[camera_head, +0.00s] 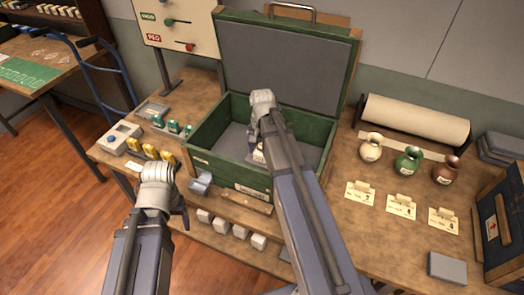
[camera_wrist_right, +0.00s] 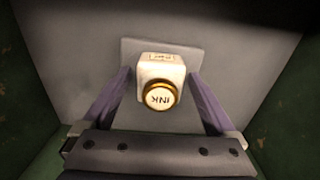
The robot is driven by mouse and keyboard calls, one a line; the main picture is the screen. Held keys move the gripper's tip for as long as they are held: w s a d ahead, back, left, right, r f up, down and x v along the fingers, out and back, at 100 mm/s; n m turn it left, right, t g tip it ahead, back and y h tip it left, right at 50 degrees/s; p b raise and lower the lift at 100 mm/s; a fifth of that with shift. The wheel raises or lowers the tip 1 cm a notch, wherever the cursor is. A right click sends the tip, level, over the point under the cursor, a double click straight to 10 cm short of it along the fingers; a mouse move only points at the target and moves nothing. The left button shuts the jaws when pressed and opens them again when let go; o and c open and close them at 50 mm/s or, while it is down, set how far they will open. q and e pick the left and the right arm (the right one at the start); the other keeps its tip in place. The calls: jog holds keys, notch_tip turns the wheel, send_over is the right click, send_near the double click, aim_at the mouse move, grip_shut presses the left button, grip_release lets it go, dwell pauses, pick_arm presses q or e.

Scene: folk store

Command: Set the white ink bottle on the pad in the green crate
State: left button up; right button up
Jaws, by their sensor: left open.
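The green crate (camera_head: 230,178) stands open on the workbench, its lid upright at the back. The white ink bottle (camera_wrist_right: 155,72), with a gold-rimmed cap marked INK, is inside it over the grey square pad (camera_wrist_right: 128,52). In the head view the bottle (camera_head: 258,156) shows only partly, behind my right arm. Whether its base touches the pad is hidden. My left gripper (camera_head: 180,210) is open and empty, outside the crate at its front left.
Small green and yellow bottles (camera_head: 150,151) stand left of the crate. To the right are three vases (camera_head: 408,160), label cards (camera_head: 401,207), a paper roll (camera_head: 415,120) and a dark blue box (camera_head: 503,225). White blocks (camera_head: 240,231) sit on a shelf below the crate.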

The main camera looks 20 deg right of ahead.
jog(key=shift+r, duration=0.1)
notch_tip(320, 180, up, 12)
jog(key=p, duration=1.2)
jog(key=shift+r, duration=0.1)
dwell(0.9)
